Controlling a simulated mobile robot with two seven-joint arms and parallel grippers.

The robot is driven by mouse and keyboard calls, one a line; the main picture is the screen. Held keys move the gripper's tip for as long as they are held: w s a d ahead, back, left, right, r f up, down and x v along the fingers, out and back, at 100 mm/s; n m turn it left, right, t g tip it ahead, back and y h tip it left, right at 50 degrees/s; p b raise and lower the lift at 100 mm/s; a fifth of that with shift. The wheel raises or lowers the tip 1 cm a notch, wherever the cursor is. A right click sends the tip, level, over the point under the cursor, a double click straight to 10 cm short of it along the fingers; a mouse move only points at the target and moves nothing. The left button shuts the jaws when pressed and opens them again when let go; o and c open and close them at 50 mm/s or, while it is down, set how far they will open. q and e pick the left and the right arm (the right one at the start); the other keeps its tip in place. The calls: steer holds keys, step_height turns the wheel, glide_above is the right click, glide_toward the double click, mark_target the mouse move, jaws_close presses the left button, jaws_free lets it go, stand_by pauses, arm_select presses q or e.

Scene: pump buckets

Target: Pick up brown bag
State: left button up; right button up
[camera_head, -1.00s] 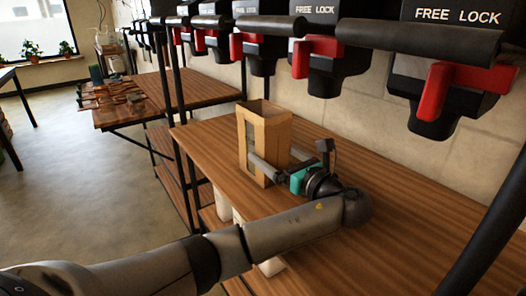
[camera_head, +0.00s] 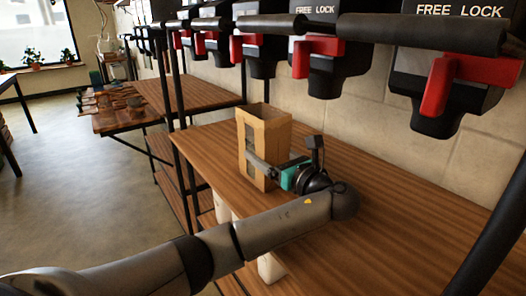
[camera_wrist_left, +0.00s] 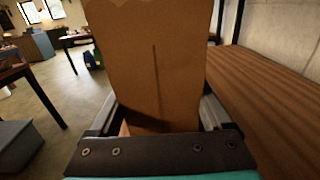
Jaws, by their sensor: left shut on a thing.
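The brown bag (camera_head: 266,143) is an upright, open-topped paper bag at the left end of the wooden shelf in the head view. It also fills the middle of the left wrist view (camera_wrist_left: 155,65), with a finger on each side of it. My left gripper (camera_head: 262,170) reaches in from the right of the bag and is shut on its lower part. The far finger is hidden behind the bag. I cannot tell whether the bag's bottom touches the shelf. My right gripper is not in view.
The wooden shelf (camera_head: 400,235) is bare to the right of the bag. Dispensers with red levers (camera_head: 455,85) and dark bars hang above it. A dark post (camera_head: 190,130) stands at the shelf's left end. A lower table (camera_head: 125,118) with small items stands farther left.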

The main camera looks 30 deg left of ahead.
arm_select(q)
jaws_close()
steer(key=shift+r, duration=0.25)
stand_by(0.4)
